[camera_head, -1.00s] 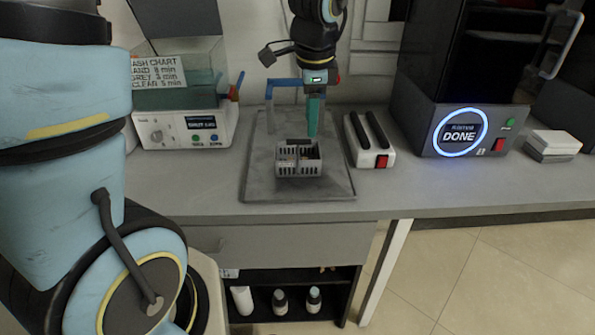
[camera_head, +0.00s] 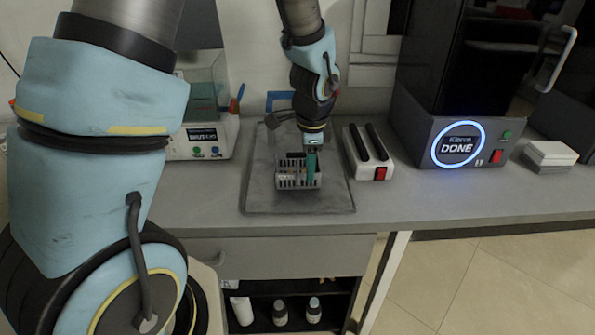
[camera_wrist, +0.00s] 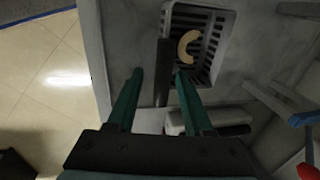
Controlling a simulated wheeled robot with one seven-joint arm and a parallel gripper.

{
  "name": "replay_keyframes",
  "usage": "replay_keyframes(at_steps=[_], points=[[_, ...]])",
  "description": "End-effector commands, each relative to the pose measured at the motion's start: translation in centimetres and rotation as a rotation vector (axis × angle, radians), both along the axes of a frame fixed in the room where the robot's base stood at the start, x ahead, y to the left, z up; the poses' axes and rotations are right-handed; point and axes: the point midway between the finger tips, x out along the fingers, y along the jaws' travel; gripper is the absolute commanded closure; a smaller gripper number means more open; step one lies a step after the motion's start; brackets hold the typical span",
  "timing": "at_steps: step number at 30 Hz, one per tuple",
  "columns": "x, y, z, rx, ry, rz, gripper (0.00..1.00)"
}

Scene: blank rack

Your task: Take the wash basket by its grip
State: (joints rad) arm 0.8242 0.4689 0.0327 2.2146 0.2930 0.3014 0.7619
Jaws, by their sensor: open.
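The wash basket (camera_head: 289,180) is a small grey slotted basket on the grey tray on the bench. In the wrist view, the basket (camera_wrist: 226,48) holds a pale curved piece (camera_wrist: 188,46). Its dark grip (camera_wrist: 163,72) runs along the basket's left side there. My gripper (camera_head: 312,166) is pointing down at the basket in the head view and hides part of it. In the wrist view my gripper (camera_wrist: 160,74) has its two green fingers apart, with the dark grip showing between them. I cannot tell whether either finger touches the grip.
The grey tray (camera_head: 332,201) lies under the basket. A white unit with black bars (camera_head: 373,172) stands close on the right. A machine reading DONE (camera_head: 437,150) is farther right. A washing unit (camera_head: 218,140) stands left, and a blue bracket (camera_head: 280,98) behind.

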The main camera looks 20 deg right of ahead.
Motion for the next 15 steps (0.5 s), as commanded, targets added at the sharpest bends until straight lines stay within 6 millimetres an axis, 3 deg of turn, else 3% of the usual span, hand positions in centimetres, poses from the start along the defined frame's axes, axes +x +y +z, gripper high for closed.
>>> replay_keyframes(at_steps=[5,15], points=[[0.02,-0.01,0.0,0.0,-0.001,0.001,0.49],[0.01,0.0,0.03,0.0,0.0,0.001,0.87]])
